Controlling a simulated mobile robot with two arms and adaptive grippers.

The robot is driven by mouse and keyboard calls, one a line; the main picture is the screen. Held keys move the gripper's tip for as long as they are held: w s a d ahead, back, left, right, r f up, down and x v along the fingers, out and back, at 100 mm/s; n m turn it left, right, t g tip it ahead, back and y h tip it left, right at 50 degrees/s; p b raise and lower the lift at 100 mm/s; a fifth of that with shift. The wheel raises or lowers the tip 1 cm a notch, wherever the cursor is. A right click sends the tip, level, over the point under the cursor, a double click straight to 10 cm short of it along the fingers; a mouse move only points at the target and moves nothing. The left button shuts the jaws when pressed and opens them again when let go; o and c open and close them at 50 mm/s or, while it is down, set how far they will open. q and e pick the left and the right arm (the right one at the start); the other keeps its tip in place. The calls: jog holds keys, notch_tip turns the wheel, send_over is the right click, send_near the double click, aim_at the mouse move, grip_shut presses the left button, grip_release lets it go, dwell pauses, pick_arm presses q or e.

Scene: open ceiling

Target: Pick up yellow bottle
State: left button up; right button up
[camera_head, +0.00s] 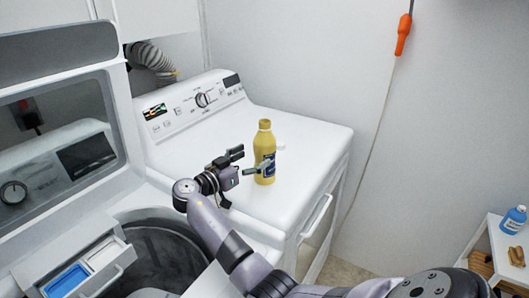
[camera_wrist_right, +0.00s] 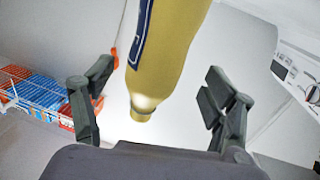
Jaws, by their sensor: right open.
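The yellow bottle (camera_head: 265,140) stands upright on the white dryer top (camera_head: 310,145), its dark blue label partly covered by a finger. My right gripper (camera_head: 248,161) is open beside it, with one finger in front of the lower bottle and the other to its left. In the right wrist view, the bottle (camera_wrist_right: 168,45) shows between the two spread fingers of my right gripper (camera_wrist_right: 158,85), with a gap on each side. It looks upside down there and its far end is cut off by the top edge. My left gripper is not in view.
An open washer with a raised lid (camera_head: 60,65) and a pulled-out drawer (camera_head: 75,268) is at the left. The dryer's control panel (camera_head: 195,100) rises behind. A white shelf (camera_head: 497,240) holds a blue bottle (camera_head: 513,219). The dryer top right of the bottle is clear.

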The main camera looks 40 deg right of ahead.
aim_at(265, 150)
jog(key=shift+d, duration=0.25)
jog(key=shift+d+r, duration=0.1)
jog(key=shift+d, duration=0.15)
jog(key=d+p, duration=0.3)
jog(key=d, duration=0.1)
jog(key=shift+d, duration=0.45)
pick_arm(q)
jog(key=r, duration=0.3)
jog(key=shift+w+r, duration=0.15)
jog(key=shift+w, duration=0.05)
pick_arm(e)
jog(key=shift+f, duration=0.2)
jog(key=shift+c, duration=0.4)
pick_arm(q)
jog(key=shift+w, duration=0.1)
pick_arm(e)
jog(key=shift+r, duration=0.1)
jog(key=c, duration=1.6)
